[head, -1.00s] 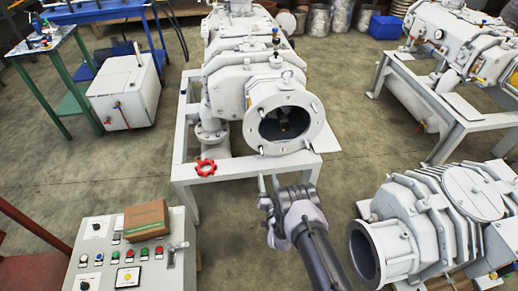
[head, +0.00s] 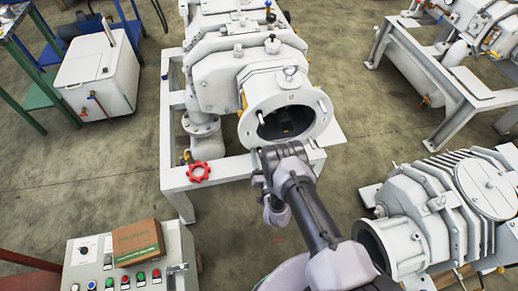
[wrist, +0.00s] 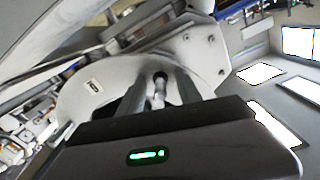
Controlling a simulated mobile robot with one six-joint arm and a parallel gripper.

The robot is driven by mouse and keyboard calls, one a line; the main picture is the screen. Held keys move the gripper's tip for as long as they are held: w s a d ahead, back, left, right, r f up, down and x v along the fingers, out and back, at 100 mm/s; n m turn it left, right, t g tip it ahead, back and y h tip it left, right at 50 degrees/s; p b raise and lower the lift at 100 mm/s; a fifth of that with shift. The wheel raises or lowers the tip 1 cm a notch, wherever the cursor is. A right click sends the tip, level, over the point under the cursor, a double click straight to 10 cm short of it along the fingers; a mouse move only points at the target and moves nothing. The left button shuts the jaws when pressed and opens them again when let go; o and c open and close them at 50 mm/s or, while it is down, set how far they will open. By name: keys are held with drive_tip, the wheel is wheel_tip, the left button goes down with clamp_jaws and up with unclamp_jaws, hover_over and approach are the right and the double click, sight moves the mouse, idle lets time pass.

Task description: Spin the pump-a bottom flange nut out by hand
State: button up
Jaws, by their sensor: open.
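The pump (head: 225,75) on the white stand ends in a round grey flange (head: 256,100) with a dark opening. My gripper (head: 281,148) is at the bottom of this flange and covers its lower rim in the head view. In the wrist view my gripper (wrist: 156,95) is open, with one grey finger on each side of a pale stud-like piece (wrist: 158,92) at the flange. This piece appears to be the bottom stud with its nut; the two cannot be told apart. Contact with the fingers cannot be made out.
A red handwheel (head: 199,172) is on the stand, left of my gripper. A second pump (head: 425,215) lies close to the right of my arm. A control panel (head: 100,264) carrying a brown box (head: 137,243) is at the lower left.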

drive_tip(key=shift+s, duration=0.1)
clamp_jaws()
